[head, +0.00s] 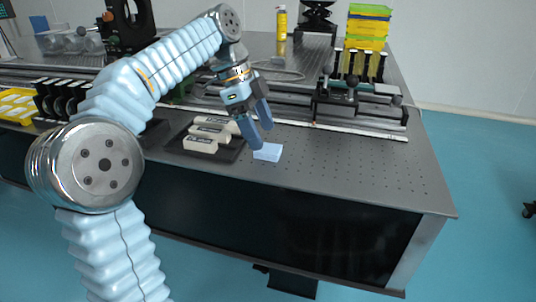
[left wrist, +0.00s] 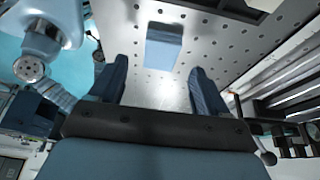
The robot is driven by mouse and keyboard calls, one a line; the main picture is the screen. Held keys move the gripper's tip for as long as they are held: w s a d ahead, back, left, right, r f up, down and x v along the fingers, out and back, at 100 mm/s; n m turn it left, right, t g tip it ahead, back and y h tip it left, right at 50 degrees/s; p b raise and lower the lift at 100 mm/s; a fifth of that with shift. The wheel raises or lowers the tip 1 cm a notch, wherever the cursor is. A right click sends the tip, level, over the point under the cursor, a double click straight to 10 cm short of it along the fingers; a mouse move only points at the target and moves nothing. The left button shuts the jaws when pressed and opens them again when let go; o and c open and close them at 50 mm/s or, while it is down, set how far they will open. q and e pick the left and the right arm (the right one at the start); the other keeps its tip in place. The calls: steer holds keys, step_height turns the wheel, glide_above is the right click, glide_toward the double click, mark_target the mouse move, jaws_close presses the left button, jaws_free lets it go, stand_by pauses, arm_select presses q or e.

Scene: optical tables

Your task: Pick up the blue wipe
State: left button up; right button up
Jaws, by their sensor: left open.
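My right gripper is not in view.
Yellow and green bins (head: 367,28) and a yellow can (head: 282,24) stand further back. The table right of the wipe is clear.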

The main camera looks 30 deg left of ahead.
mark_target(268, 148)
arm_select(q)
steer(key=x, duration=0.3)
steer(key=shift+f, duration=0.4)
steer(key=shift+c, duration=0.2)
steer(key=c, duration=1.1)
steer(key=shift+r, duration=0.2)
